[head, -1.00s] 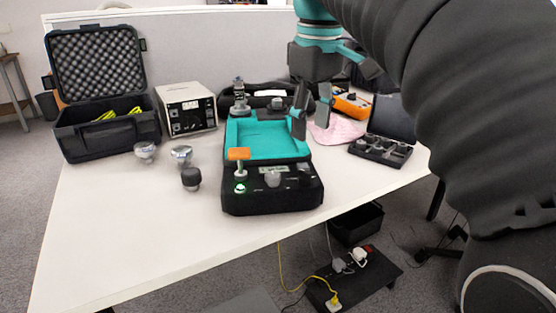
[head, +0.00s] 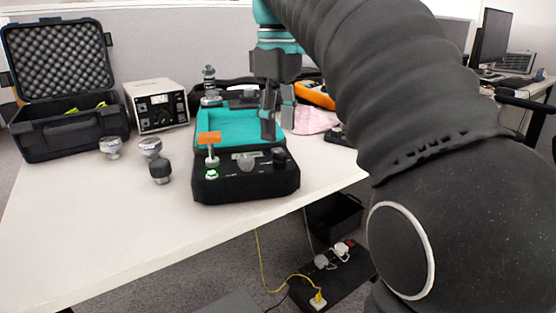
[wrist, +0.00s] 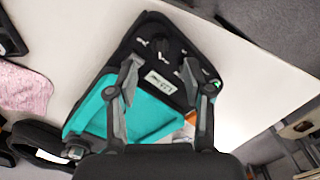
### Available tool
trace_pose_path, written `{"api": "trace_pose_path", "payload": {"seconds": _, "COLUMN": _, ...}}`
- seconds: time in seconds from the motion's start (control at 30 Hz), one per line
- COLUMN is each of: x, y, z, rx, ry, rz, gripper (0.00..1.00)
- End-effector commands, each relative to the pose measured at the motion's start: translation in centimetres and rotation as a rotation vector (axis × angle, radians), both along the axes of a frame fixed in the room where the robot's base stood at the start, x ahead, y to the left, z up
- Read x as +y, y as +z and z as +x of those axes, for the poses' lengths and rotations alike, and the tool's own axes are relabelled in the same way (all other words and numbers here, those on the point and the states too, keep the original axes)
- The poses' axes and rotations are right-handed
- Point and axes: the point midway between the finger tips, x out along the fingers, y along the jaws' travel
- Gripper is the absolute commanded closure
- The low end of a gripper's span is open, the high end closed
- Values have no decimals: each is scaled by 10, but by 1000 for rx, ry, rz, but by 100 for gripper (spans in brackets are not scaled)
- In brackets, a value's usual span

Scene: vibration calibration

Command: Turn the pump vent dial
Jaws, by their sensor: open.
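The pump unit is a black case with a teal tray (head: 227,130) on top, standing on the white table. On its front panel, a black dial (head: 279,157) sits at the right, beside a grey knob (head: 246,163). The black dial also shows in the wrist view (wrist: 160,46) with small white markings around it; I cannot read which control is the vent. My gripper (head: 278,128) points down above the right side of the tray, just behind the panel. In the wrist view its open fingers (wrist: 160,72) are empty, with the dial beyond and between their tips, apart from it.
An orange-topped lever (head: 209,138) and a green-lit button (head: 212,174) are at the panel's left. Silver and black sensors (head: 160,171), a white instrument box (head: 157,105) and an open black case (head: 68,130) stand to the left. The table's front left is clear.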

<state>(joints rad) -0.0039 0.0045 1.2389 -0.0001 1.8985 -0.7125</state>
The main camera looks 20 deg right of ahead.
Motion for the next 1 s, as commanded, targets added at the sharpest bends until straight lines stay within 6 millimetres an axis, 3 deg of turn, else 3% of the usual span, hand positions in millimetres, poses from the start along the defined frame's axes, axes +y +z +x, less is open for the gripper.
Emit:
{"api": "trace_pose_path", "payload": {"seconds": 0.1, "x": 0, "y": -24, "z": -1, "rx": 2, "ry": 0, "rz": -1, "gripper": 49}}
{"api": "trace_pose_path", "payload": {"seconds": 0.3, "x": 0, "y": -46, "z": 0, "rx": 0, "ry": 0, "rz": 0, "gripper": 49}}
{"api": "trace_pose_path", "payload": {"seconds": 0.73, "x": 0, "y": -54, "z": 0, "rx": 0, "ry": -1, "rz": 0, "gripper": 49}}
{"api": "trace_pose_path", "payload": {"seconds": 0.93, "x": 0, "y": -54, "z": 0, "rx": 0, "ry": -1, "rz": 0, "gripper": 97}}
{"api": "trace_pose_path", "payload": {"seconds": 1.0, "x": 0, "y": -54, "z": 0, "rx": 0, "ry": -1, "rz": 0, "gripper": 100}}
